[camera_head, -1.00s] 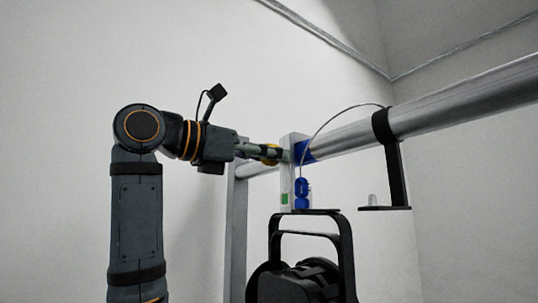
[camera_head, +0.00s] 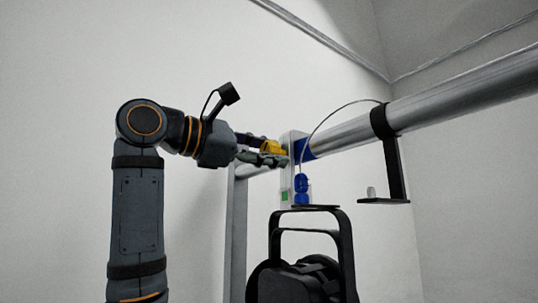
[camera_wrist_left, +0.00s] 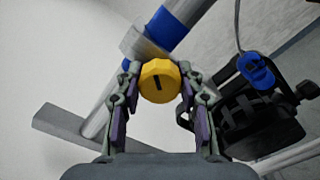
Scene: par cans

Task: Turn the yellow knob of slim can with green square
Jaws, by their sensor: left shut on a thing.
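The yellow knob (camera_head: 272,147) is on the light grey clamp (camera_head: 298,143) that hangs from the metal bar. In the left wrist view the knob (camera_wrist_left: 160,82) faces me, with a short dark slanted mark on its face. My left gripper (camera_head: 280,153) is shut on the knob, one finger on each side, as the left wrist view also shows (camera_wrist_left: 159,70). A green square (camera_head: 284,196) is on the lower part of the clamp. The black slim can (camera_head: 302,282) hangs below by its yoke; its lower part is cut off. My right gripper is not in view.
The thick metal bar (camera_head: 465,100) runs to the upper right. A thin cable leads from a blue clip (camera_head: 302,190) to a black bracket (camera_head: 396,165) on the bar. A grey upright post (camera_head: 238,235) stands behind the arm. White wall is behind.

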